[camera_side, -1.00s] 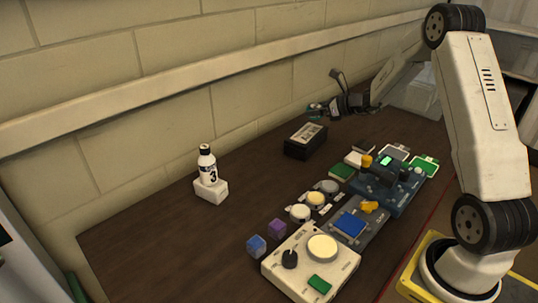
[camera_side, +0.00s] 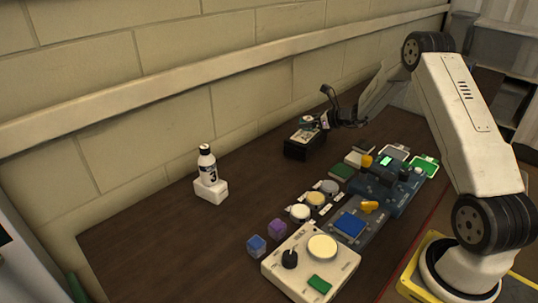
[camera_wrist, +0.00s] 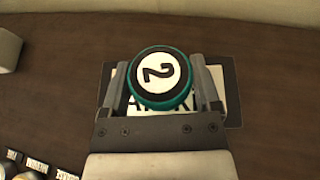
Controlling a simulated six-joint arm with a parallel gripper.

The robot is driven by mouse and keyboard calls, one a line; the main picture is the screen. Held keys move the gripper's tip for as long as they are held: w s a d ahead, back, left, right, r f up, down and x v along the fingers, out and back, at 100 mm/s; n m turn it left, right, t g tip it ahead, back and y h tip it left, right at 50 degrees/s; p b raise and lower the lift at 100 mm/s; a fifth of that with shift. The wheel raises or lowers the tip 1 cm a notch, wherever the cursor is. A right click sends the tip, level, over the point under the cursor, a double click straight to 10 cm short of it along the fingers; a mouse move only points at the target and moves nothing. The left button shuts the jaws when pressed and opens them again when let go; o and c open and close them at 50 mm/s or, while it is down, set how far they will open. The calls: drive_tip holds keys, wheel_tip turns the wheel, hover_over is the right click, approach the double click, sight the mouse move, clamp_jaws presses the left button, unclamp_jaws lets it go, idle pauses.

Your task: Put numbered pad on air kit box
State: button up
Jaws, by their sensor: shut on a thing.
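The numbered pad (camera_wrist: 158,79) is a round teal and black disc with a white face marked 2, seen in the wrist view. My gripper (camera_wrist: 159,85) is shut on it, with one finger on each side. In the side view, my gripper (camera_side: 314,121) is over the black air kit box (camera_side: 303,149), and the pad shows small between the fingers. In the wrist view the box (camera_wrist: 233,95) with its white lettered label lies beneath the pad, which covers part of the label. I cannot tell whether pad and box touch.
A bottle marked 3 (camera_side: 207,162) stands on a white block (camera_side: 210,189) at the left. Blue (camera_side: 256,246) and purple (camera_side: 277,229) cubes, a white panel (camera_side: 311,262) and other control panels line the front. The wall (camera_side: 230,115) runs behind the box.

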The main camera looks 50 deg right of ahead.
drive_tip(key=shift+f, duration=0.7)
drive_tip(key=shift+f, duration=0.15)
drive_tip(key=o, duration=1)
drive_tip(key=shift+o, duration=0.2)
drive_tip(key=shift+r, duration=0.2)
drive_tip(key=v, duration=1.2)
drive_tip(key=shift+f, duration=0.1)
